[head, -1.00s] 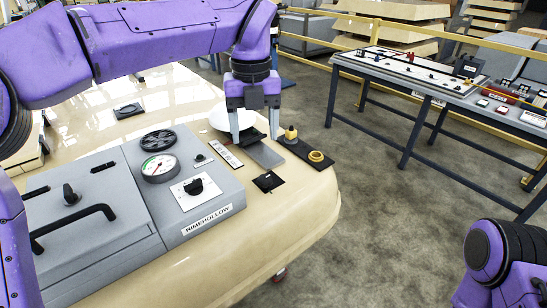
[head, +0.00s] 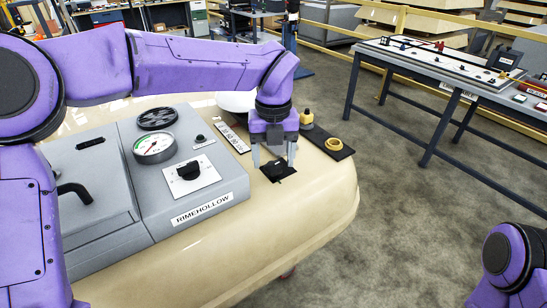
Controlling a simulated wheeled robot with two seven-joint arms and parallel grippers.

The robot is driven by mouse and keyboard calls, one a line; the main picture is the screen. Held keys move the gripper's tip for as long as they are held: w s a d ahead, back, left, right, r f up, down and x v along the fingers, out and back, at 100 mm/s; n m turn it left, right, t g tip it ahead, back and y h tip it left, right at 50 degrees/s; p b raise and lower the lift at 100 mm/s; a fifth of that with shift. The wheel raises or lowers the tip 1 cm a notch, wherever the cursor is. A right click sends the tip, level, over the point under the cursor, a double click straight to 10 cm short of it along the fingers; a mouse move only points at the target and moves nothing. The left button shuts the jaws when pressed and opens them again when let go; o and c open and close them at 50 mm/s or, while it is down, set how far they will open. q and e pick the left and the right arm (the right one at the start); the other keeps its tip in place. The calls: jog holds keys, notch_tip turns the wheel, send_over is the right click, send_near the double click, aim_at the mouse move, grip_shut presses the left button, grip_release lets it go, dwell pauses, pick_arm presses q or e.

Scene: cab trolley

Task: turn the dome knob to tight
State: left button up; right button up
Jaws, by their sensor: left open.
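I cannot tell for sure which part is the dome knob. A white dome (head: 232,101) stands at the back of the cream trolley top, partly hidden by my left arm. A small black square plate (head: 279,173) with a dark raised part lies near the right front of the top. My left gripper (head: 274,161) points down, open, its two fingers apart just above and behind this plate. Whether the fingertips touch anything is not clear. My right gripper is not in view; only part of my right arm shows at lower right.
A grey console carries a gauge (head: 154,147), a black vent wheel (head: 157,117) and a black rotary knob (head: 188,170). A printed label strip (head: 234,137) lies beside it. A worktable (head: 440,78) stands at right.

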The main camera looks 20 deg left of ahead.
pick_arm(q)
jog(key=shift+f, duration=0.35)
jog(key=c, duration=1.1)
jog(key=shift+o, duration=0.2)
jog(key=shift+r, duration=0.1)
jog(key=m+p, duration=0.3)
jog(key=shift+r, duration=0.2)
jog(key=m+p, duration=0.8)
jog(key=p, duration=0.1)
jog(key=m+p, duration=0.4)
jog(key=p, duration=0.1)
jog(key=shift+s+d+m, duration=0.15)
jog(key=shift+d+m, duration=0.15)
jog(key=shift+d, duration=0.05)
jog(key=m+p, duration=0.2)
jog(key=p, duration=0.1)
jog(key=shift+m, duration=0.3)
jog(key=shift+f+m+p, duration=0.15)
jog(key=shift+m+p, duration=0.25)
jog(key=shift+m, duration=0.2)
